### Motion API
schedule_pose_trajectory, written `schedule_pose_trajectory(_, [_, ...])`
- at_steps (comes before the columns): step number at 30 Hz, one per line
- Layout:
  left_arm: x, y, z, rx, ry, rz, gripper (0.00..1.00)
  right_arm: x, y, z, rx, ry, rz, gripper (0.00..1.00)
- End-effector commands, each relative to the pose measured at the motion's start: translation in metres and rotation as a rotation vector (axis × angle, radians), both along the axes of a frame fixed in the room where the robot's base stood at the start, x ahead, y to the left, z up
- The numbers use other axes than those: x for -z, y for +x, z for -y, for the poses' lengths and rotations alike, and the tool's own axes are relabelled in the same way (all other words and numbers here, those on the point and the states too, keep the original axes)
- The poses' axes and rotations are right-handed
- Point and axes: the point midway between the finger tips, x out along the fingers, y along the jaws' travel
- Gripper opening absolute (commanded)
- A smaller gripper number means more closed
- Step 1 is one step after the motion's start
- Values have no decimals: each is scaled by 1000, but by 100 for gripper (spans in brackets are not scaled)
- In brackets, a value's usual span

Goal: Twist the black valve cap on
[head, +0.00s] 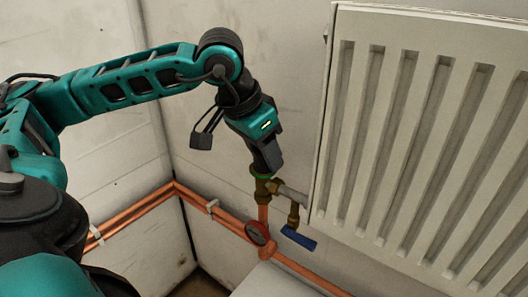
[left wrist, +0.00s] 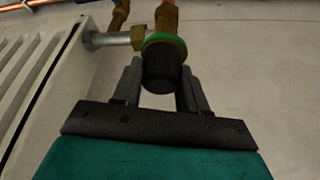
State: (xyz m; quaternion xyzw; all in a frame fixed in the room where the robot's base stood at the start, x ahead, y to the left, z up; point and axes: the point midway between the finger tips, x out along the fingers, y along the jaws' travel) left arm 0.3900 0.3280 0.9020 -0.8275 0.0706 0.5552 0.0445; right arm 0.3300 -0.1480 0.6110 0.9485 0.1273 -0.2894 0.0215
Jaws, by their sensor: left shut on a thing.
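The black valve cap (left wrist: 161,70) sits at the end of the brass valve (left wrist: 166,22) in the left wrist view, with a green ring (left wrist: 165,41) just behind it. My left gripper (left wrist: 160,75) has a finger on each side of the cap and is shut on it. In the head view my left gripper (head: 267,160) comes down from above onto the valve (head: 262,188), and its fingers hide most of the cap. A sliver of the green ring shows below the fingers. I cannot tell how far the cap is seated. My right gripper is not in view.
The white radiator (head: 420,140) stands close on the right of the gripper. Copper pipes (head: 150,210) run along the walls.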

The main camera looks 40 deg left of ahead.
Motion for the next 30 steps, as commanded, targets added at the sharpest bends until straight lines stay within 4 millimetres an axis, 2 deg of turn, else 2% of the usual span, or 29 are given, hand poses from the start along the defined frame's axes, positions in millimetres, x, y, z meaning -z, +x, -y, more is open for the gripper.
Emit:
schedule_pose_trajectory(2, [0,0,0,-1,0,0,14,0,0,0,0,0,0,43])
schedule_pose_trajectory(3, [0,0,0,-1,0,0,46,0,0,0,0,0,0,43])
schedule_pose_trajectory(10, [0,0,0,-2,0,2,68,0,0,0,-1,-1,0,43])
schedule_pose_trajectory(12, [-1,0,0,-3,1,2,72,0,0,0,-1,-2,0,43])
schedule_pose_trajectory(17, [-1,0,0,-4,0,2,74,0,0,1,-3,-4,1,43])
schedule_pose_trajectory(25, [-1,0,0,-4,0,3,100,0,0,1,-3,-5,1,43])
schedule_pose_trajectory(30, [-1,0,0,-4,0,3,100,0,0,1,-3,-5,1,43])
